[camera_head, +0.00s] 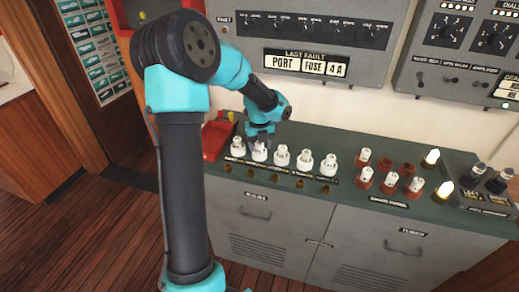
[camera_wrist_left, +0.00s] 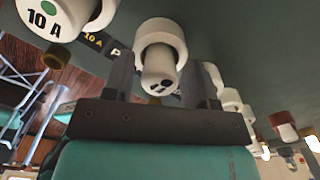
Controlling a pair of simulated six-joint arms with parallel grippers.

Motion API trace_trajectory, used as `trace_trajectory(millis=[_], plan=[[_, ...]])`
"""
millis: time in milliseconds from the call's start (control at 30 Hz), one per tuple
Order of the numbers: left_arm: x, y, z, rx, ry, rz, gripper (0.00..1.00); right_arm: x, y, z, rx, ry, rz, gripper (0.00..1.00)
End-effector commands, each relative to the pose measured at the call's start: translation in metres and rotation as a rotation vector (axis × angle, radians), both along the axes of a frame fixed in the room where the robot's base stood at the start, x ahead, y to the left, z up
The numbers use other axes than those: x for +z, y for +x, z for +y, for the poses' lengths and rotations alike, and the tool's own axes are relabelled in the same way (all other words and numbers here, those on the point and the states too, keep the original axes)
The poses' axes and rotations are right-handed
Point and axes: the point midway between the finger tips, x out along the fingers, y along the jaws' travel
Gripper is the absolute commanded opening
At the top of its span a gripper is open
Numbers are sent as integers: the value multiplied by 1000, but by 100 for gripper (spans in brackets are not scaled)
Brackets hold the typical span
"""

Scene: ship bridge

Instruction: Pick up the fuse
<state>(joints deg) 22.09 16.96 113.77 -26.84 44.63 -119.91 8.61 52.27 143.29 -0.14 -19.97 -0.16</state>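A row of white fuses in white holders stands on the green-grey counter; one is the middle fuse (camera_head: 282,155). My left gripper (camera_head: 262,136) points down at the left part of this row, by the second fuse (camera_head: 260,152). In the left wrist view, my left gripper (camera_wrist_left: 156,85) has its fingers on either side of a white fuse (camera_wrist_left: 158,72). Gaps show between fingers and fuse, so the gripper looks open. The fuse sits in its white holder (camera_wrist_left: 160,32), its rating unreadable. A neighbouring fuse reads 10 A (camera_wrist_left: 42,20). My right gripper is not in view.
A sign (camera_head: 306,65) reads "LAST FAULT PORT FUSE 4 A". Red-brown holders (camera_head: 388,182), several with white fuses, stand on the right, near two lit white lamps (camera_head: 432,158). A red open box (camera_head: 216,138) is left of the row. Neighbouring fuses stand close together.

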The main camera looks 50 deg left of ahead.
Motion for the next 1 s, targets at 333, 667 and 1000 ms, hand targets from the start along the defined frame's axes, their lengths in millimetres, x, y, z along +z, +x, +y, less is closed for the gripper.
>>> trace_trajectory(millis=[333,667,1000], plan=[[0,0,0,0,0,0,18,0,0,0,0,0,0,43],[1,0,0,0,0,0,10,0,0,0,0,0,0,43],[22,0,0,0,0,-1,10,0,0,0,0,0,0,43]])
